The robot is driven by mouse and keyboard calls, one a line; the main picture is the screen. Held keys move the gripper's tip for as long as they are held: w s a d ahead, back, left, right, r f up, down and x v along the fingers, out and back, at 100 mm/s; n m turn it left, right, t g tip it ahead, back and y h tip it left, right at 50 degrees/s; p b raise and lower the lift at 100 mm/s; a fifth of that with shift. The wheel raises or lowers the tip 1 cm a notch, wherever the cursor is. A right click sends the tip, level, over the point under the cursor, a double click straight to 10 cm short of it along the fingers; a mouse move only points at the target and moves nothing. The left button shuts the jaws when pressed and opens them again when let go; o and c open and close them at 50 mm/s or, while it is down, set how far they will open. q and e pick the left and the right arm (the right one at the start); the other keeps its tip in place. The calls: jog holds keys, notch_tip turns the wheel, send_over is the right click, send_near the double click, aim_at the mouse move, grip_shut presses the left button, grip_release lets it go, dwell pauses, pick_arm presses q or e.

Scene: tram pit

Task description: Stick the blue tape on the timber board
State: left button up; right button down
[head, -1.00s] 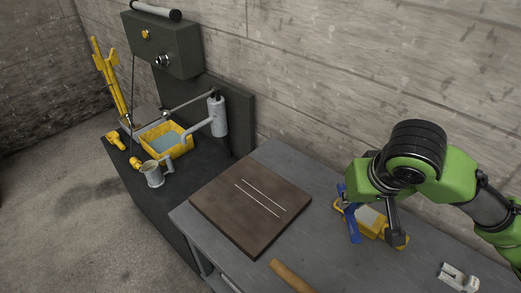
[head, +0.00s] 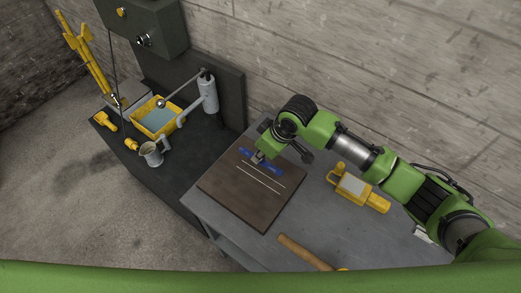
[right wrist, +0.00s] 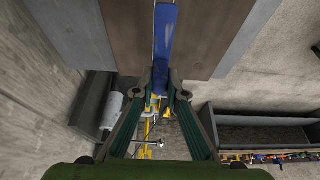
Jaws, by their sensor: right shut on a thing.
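The brown timber board (head: 235,203) lies on the grey bench, with two thin white parallel lines across it. The blue tape (head: 274,168) is a narrow strip over the board's back part, beyond the white lines and roughly parallel to them. I cannot tell whether it touches the board. My right gripper (head: 258,157) is at the strip's left part. In the right wrist view, my right gripper (right wrist: 160,83) is shut on the near end of the blue tape (right wrist: 164,35), which stretches away over the brown board (right wrist: 128,30). My left gripper is not in view.
A yellow device (head: 360,190) with a grey face lies right of the board, under my right arm. A wooden handle (head: 304,252) lies near the front. A yellow basin (head: 157,117) and grey jug (head: 152,153) stand on the dark left bench. The concrete wall (head: 350,70) is behind.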

jog(key=shift+s, duration=0.1)
jog(key=shift+f+b, duration=1)
jog(key=shift+f, duration=1.4)
jog(key=shift+f+b, duration=0.65)
jog(key=shift+f, duration=0.8)
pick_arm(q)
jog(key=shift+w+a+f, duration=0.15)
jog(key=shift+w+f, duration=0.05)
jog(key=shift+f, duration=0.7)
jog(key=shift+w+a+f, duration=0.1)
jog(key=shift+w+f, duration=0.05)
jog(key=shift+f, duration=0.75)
pick_arm(e)
jog(key=shift+f, duration=0.5)
pick_arm(q)
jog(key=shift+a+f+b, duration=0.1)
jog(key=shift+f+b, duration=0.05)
jog(key=shift+b, duration=0.2)
pick_arm(e)
jog(key=shift+f, duration=0.35)
jog(key=c, duration=2)
grip_release()
jog(key=shift+o, duration=0.2)
